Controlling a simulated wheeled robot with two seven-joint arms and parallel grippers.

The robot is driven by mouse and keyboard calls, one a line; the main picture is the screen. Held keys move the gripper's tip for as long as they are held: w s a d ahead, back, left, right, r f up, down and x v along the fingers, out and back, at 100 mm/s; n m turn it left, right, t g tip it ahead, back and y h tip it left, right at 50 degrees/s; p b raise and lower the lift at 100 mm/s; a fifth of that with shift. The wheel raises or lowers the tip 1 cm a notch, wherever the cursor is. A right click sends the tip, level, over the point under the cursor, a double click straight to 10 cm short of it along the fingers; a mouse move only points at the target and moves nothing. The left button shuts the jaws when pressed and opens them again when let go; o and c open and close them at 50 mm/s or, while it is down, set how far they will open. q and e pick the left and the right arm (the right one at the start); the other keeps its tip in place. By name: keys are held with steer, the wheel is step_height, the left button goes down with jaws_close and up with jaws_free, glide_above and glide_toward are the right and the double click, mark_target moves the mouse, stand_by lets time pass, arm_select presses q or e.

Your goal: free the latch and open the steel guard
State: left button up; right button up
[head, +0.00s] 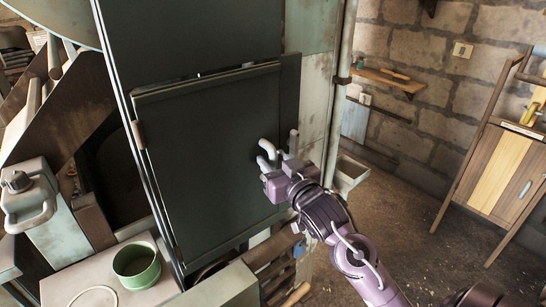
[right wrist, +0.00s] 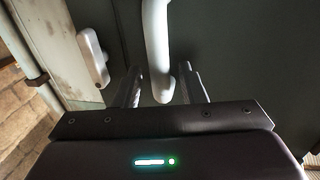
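The steel guard (head: 205,165) is a dark panel with a hinge on its left edge. It looks closed against the dark frame. A pale curved handle (head: 267,149) stands out near its right edge; it also shows in the right wrist view (right wrist: 156,45). The latch (head: 294,141), a small pale lever, sits right of the handle, and left of it in the right wrist view (right wrist: 93,57). My right gripper (head: 276,168) is just below the handle. Its fingers are apart, on either side of the handle's end, with gaps showing. My left gripper is not in view.
A wooden cabinet (head: 505,170) and a wall shelf (head: 388,79) are at the right. The floor (head: 415,235) between is mostly clear.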

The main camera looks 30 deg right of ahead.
steer(key=shift+w, duration=0.35)
jaws_close()
